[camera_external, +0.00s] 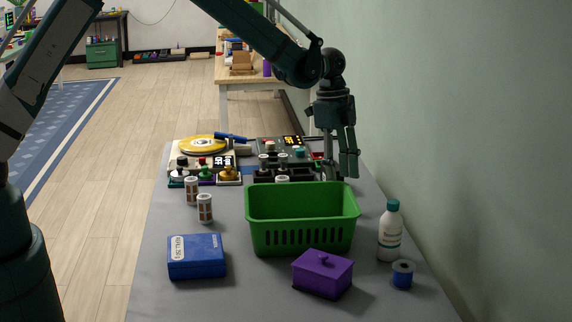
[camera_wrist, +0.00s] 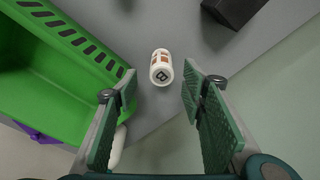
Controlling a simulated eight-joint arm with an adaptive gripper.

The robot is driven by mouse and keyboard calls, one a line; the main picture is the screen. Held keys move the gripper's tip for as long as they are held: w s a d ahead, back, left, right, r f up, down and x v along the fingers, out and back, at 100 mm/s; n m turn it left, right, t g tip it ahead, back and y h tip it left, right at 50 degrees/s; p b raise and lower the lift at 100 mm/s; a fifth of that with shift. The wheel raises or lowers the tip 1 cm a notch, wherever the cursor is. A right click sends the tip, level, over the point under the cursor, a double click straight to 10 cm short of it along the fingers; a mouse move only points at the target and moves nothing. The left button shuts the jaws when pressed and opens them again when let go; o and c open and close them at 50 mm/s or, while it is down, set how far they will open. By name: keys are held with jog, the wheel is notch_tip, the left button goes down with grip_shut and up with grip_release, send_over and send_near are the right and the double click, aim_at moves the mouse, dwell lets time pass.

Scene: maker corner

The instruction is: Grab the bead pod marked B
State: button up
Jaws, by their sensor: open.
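The bead pod marked B (camera_wrist: 161,67) is a small white cylinder with brown window panels and a dark B on its end. In the wrist view it lies just ahead of my gripper (camera_wrist: 156,90), centred between the two green-padded fingers. The fingers are spread apart and nothing is between their tips. In the external view my gripper (camera_external: 338,168) hangs pointing down behind the right end of the green basket. I cannot make out the B pod there. Two similar pods (camera_external: 191,190) (camera_external: 205,208) stand to the left, their letters unreadable.
The green basket (camera_external: 300,226) is close beside my gripper, its wall also at left in the wrist view (camera_wrist: 75,75). A dark block (camera_wrist: 234,10) lies farther off. A white bottle (camera_external: 390,235), purple box (camera_external: 322,275) and blue box (camera_external: 197,257) stand nearer.

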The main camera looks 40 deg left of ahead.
jog(key=shift+d+f, duration=0.15)
jog(key=shift+f, duration=0.9)
jog(key=shift+f, duration=0.1)
jog(key=shift+w+d+f+b, duration=0.15)
jog(key=shift+f+b, duration=0.1)
jog(key=shift+f, duration=0.55)
jog(key=shift+s+d+f+b, duration=0.1)
jog(key=shift+f+b, duration=0.1)
jog(key=shift+f, duration=0.65)
jog(key=shift+w+d+f+b, duration=0.15)
jog(key=shift+f+b, duration=0.1)
jog(key=shift+f, duration=0.55)
jog(key=shift+s, duration=0.1)
jog(key=shift+c, duration=0.6)
jog(key=c, duration=0.9)
